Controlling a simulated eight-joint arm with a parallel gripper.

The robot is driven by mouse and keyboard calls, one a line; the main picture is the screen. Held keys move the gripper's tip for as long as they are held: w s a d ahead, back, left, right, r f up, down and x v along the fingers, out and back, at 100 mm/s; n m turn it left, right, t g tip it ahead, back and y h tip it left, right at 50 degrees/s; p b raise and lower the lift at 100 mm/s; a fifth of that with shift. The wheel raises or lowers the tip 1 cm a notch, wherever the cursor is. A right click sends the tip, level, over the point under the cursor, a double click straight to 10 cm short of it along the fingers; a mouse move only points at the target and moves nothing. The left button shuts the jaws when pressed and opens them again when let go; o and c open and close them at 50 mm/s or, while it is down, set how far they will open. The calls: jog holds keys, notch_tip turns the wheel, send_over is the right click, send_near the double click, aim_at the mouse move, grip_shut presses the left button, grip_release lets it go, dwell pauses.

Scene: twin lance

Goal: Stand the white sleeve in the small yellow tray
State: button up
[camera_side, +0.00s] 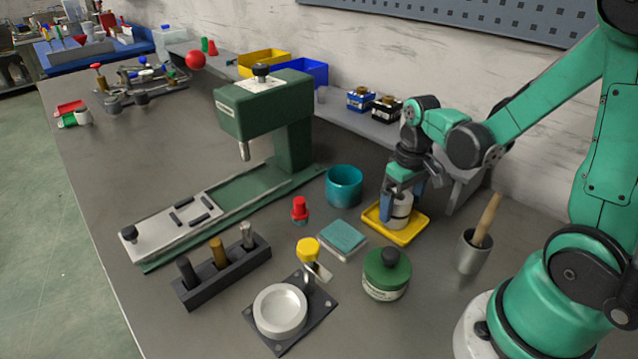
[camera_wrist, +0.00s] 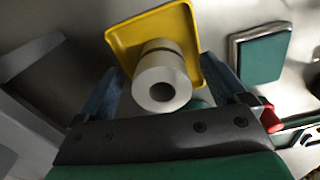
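The white sleeve (camera_side: 400,222) stands upright in the small yellow tray (camera_side: 414,238), its base on the tray floor. In the wrist view the sleeve (camera_wrist: 162,80) shows its round hollow end towards the camera, with a darker band farther down and the yellow tray (camera_wrist: 128,36) behind it. My gripper (camera_side: 401,203) is low over the tray, with its blue fingers on either side of the sleeve. In the wrist view the gripper (camera_wrist: 160,68) is open, with gaps visible between both fingers and the sleeve. The far side of the sleeve's base is hidden.
A teal cup (camera_side: 344,186) stands left of the tray. A teal-topped block (camera_side: 343,237) and a green lidded jar (camera_side: 386,274) are in front. A grey mortar with a pestle (camera_side: 473,252) stands to the right. The green press (camera_side: 265,120) rises behind left.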

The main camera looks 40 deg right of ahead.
jog(key=shift+r, duration=0.1)
notch_tip(320, 180, up, 12)
jog(key=w+a+f+n+t, duration=0.1)
jog(key=a+t, duration=0.6)
jog(key=a, duration=0.2)
jog(key=shift+w+a+f+n, duration=0.25)
jog(key=shift+f+n, duration=0.15)
dwell(1.1)
